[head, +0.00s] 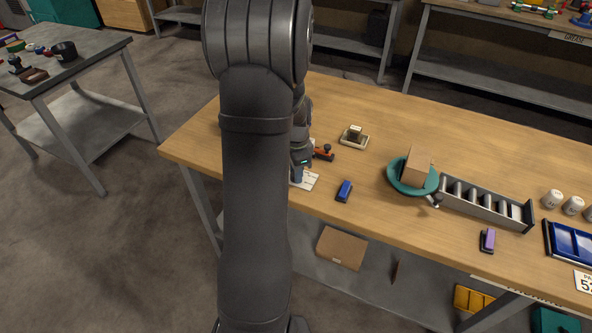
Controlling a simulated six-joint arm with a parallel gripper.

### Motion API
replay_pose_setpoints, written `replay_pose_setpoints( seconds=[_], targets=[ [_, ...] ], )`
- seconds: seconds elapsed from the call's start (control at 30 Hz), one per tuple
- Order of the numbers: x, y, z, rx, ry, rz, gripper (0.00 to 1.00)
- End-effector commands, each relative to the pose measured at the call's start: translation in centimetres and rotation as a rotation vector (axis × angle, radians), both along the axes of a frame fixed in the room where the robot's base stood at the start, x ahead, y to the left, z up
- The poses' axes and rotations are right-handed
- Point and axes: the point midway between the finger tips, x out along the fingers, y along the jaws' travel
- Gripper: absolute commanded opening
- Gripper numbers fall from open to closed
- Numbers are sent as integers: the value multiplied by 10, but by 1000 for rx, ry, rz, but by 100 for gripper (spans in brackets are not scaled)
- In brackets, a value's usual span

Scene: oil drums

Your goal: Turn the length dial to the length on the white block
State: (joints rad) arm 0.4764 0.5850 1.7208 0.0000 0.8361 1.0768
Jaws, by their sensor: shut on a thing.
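My gripper (297,173) is partly hidden behind my own arm at the left part of the wooden table. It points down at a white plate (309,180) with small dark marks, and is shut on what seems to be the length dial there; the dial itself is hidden. A small pale block (355,130) sits on a light base (353,141) to the right of and behind the gripper. It may be the white block, but any length on it is too small to read.
A red-orange tool (324,153) lies just right of the gripper. A blue object (344,191) is near the front edge. Further right are a teal bowl (397,187) with a brown box (417,166), a grey rack (478,200) and a purple object (487,240). The table's back middle is clear.

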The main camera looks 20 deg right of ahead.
Motion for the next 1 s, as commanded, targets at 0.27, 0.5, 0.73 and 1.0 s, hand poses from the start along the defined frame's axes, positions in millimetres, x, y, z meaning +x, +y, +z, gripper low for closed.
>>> replay_pose_setpoints(
  seconds=[0.27,0.5,0.73,1.0],
  targets=[
    [0,0,0,0,0,227,5],
    [0,0,0,0,0,373,5],
    [1,0,0,0,0,447,5],
    [1,0,0,0,0,470,5]
  ],
)
